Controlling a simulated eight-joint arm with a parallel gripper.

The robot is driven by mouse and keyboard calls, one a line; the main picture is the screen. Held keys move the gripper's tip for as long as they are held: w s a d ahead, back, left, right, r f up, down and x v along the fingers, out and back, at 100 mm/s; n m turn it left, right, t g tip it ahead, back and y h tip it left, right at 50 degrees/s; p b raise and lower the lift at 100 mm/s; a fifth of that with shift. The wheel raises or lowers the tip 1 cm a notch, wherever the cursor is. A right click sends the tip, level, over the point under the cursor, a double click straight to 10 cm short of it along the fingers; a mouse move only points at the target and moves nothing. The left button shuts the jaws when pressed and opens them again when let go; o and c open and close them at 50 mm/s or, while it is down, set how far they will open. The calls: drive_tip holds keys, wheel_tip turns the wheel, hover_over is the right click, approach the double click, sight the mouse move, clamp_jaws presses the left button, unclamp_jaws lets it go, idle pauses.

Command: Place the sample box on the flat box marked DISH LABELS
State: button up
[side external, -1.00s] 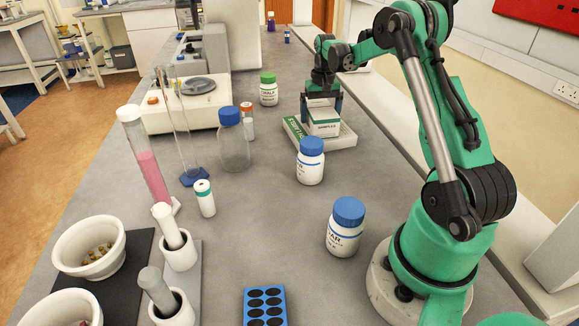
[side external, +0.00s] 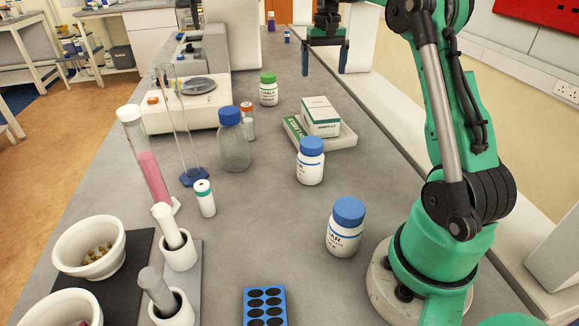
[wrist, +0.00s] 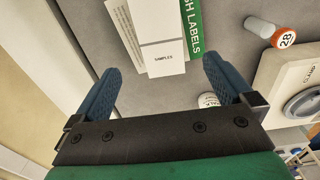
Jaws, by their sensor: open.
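The white sample box (side external: 321,117), with a green band, rests on top of the flat box (side external: 348,138), upright and roughly in its middle. The flat box lies on the bench, white with a green strip. My gripper (side external: 324,65) is open and empty, above and beyond the boxes, touching neither. Its two blue fingers (wrist: 161,75) stand wide apart in the wrist view.
A blue-capped white bottle (side external: 310,162) stands just in front of the flat box. A green-capped bottle (side external: 268,91), a clear blue-capped bottle (side external: 234,148) and an orange-capped vial (side external: 247,122) stand to the left. Bare bench lies beyond the boxes.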

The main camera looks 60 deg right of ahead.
drive_tip(key=s+a+r+n+t+h, duration=0.15)
drive_tip(key=a+n+t, duration=0.35)
drive_tip(key=a, duration=1.6)
drive_tip(key=s+a+f+n+t+y, duration=0.1)
drive_tip(key=s+a+f+n+t, duration=0.1)
drive_tip(key=s+a+f+n, duration=0.2)
drive_tip(key=s+a, duration=0.1)
drive_tip(key=a, duration=0.2)
drive_tip(key=shift+a+f, duration=0.35)
drive_tip(key=shift+a, duration=0.05)
